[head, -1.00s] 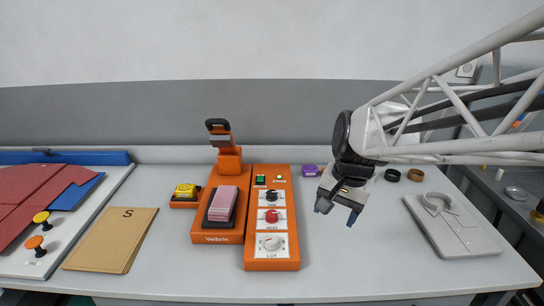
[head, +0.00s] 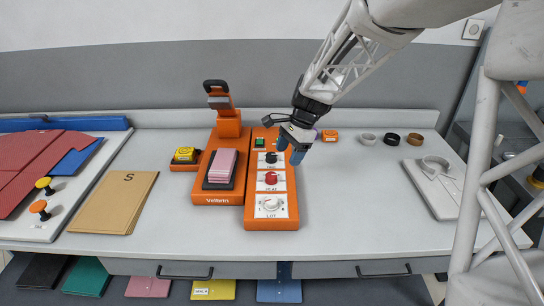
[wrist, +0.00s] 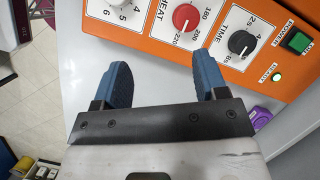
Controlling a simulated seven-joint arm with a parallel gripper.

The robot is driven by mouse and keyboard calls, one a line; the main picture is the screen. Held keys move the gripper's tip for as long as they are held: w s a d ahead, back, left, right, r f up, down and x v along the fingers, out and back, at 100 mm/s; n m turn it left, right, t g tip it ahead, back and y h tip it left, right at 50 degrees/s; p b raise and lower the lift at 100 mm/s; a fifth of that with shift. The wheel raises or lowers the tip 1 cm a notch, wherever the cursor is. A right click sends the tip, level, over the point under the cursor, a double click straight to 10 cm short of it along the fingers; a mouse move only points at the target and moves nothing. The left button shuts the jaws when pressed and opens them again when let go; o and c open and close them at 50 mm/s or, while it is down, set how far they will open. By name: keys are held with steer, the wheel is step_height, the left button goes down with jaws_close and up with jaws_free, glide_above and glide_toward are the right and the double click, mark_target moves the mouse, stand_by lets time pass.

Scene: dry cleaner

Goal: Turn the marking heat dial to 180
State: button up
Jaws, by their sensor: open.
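The red heat dial (head: 270,178) sits in the middle of the orange control panel (head: 259,219), between the black time dial (head: 270,158) and the white lot dial (head: 269,203). In the wrist view the heat dial (wrist: 185,17) is at the top, with 180, 200 and 220 printed around it. Its white pointer mark appears to face the 220 side. My gripper (head: 290,151) is open and empty, above the panel's right edge near the time dial. In the wrist view its blue fingers (wrist: 160,64) are apart, short of the heat dial and touching nothing.
A green power switch (wrist: 299,41) and lit ready lamp (wrist: 277,77) lie beyond the time dial. Left of the panel stands the Velbrin press (head: 217,198) with a pink stack. Several tape rolls (head: 392,139) lie at the back right.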

mark_target(272, 175)
steer(key=shift+m, duration=0.8)
steer(key=w+a+f, duration=0.1)
steer(key=w, duration=0.1)
steer(key=w+a+f, duration=0.1)
steer(key=f, duration=0.1)
steer(key=shift+w+f, duration=0.15)
steer(key=shift+w, duration=0.25)
steer(key=shift+a, duration=0.1)
steer(key=shift+x, duration=3.9)
steer(key=shift+s+a, duration=0.1)
steer(key=shift+s, duration=0.05)
steer(key=c, duration=0.9)
